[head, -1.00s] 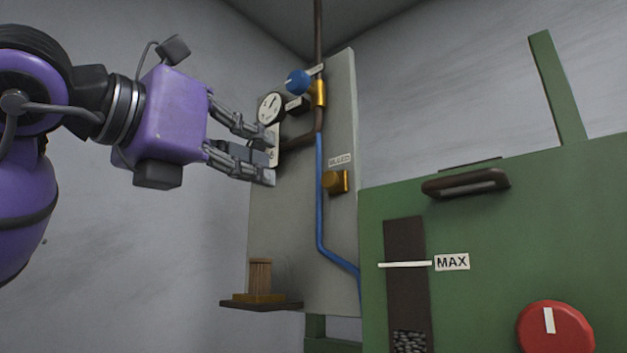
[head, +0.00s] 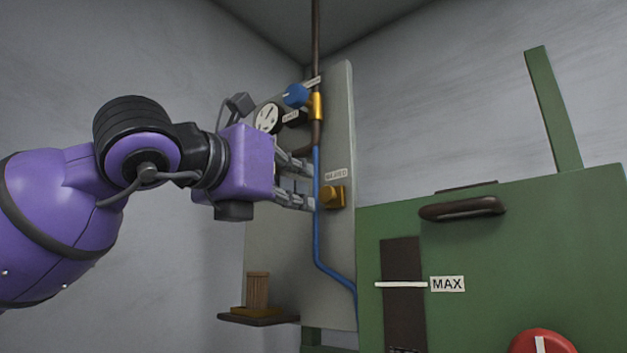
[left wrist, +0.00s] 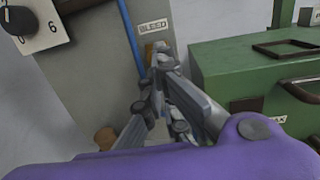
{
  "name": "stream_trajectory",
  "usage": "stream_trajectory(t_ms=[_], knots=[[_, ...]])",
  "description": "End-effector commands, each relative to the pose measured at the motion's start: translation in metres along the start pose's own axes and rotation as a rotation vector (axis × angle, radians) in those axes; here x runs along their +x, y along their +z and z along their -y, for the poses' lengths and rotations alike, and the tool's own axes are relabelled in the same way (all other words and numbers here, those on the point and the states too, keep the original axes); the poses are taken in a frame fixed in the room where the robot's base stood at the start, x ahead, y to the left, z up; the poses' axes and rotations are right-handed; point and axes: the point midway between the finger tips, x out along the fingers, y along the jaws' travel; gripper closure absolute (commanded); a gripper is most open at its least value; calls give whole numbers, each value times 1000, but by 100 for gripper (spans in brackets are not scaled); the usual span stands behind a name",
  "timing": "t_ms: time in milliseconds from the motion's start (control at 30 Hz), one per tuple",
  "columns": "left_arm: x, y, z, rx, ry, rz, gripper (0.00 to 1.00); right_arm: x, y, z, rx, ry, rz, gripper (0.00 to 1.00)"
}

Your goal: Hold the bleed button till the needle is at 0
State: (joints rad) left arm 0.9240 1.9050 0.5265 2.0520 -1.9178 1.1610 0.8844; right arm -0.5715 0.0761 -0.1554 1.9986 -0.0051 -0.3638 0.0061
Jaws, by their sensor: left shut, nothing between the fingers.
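The brass bleed button block (head: 332,196) is on the grey panel under its BLEED label (head: 336,174). The label also shows in the left wrist view (left wrist: 153,26); the button is hidden there behind the fingers. My left gripper (head: 312,188) is shut and empty, its fingertips just left of the button, near the blue pipe. I cannot tell whether they touch it. The round white gauge (head: 267,118) is up and left of the gripper; its dark needle is too small to read. My right gripper is not in view.
A blue-knobbed brass valve (head: 316,105) is above the button. A blue pipe (head: 319,240) runs down beside it. A shelf (head: 258,319) with a wooden piece is lower left. The green machine (head: 540,240) stands at right.

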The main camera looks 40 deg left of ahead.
Motion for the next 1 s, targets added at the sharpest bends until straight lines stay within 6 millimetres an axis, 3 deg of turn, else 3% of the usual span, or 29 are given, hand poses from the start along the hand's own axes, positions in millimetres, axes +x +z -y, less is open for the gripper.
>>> stream_trajectory(t_ms=[133, 300, 767, 867, 1000], knots=[[25, 3, -1, 4, 5, 0, 100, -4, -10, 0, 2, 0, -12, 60], [42, 0, 0, 2, 2, -1, 100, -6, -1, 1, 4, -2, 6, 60], [48, -1, 0, 0, -1, 0, 100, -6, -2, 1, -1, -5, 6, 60], [52, -5, 0, 0, 0, -5, 100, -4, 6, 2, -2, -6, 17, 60], [61, -15, -2, 1, 5, -17, 100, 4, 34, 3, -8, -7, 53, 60]])
